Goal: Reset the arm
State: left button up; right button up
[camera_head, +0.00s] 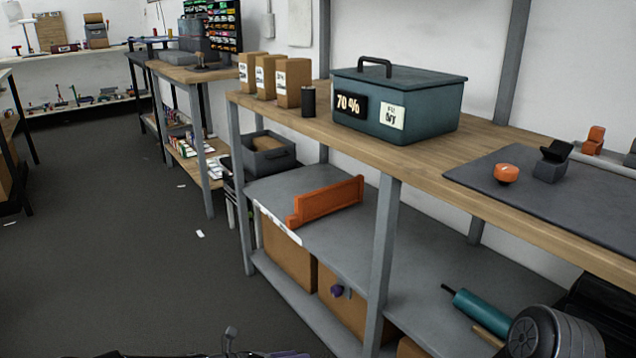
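Neither of my grippers can be made out in the head view. A thin strip of dark shapes, with a small upright knob, shows along the bottom edge left of centre. It is cut off by the frame, and I cannot tell which part it is. No object is seen held.
A wooden-topped workbench (420,160) runs along the right, bearing a teal lidded box (430,100), cardboard boxes (288,82) and a dark mat (560,200). Its lower shelf (330,225) holds an orange bracket (328,200). A black ribbed roller (545,335) sits bottom right. Left floor is open.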

pick_arm(q)
jog(key=s+d+r+m+g+y+p, duration=0.25)
jog(key=s+m+p, duration=0.45)
jog(key=s, duration=0.4)
jog(key=s+d+r+m+g+y+p, duration=0.1)
jog(key=s+m+g+y+p, duration=0.25)
jog(key=s+m+p, duration=0.55)
jog(key=s+a+r+m+y+p, duration=0.3)
jog(key=s+a+r+m+p, duration=0.1)
jog(key=s+r+m+p, duration=0.5)
jog(key=s+r+m, duration=0.2)
jog(key=s+m, duration=0.2)
jog(key=s, duration=0.2)
jog(key=shift+s+a+r+m+t, duration=0.2)
jog(key=shift+s+r+m+t, duration=0.1)
jog(key=shift+s+r, duration=0.1)
pick_arm(e)
notch_tip(320, 180, up, 27)
jog(key=s+a, duration=0.1)
jog(key=s, duration=0.1)
jog(key=shift+a+f, duration=0.15)
jog(key=shift+a, duration=0.15)
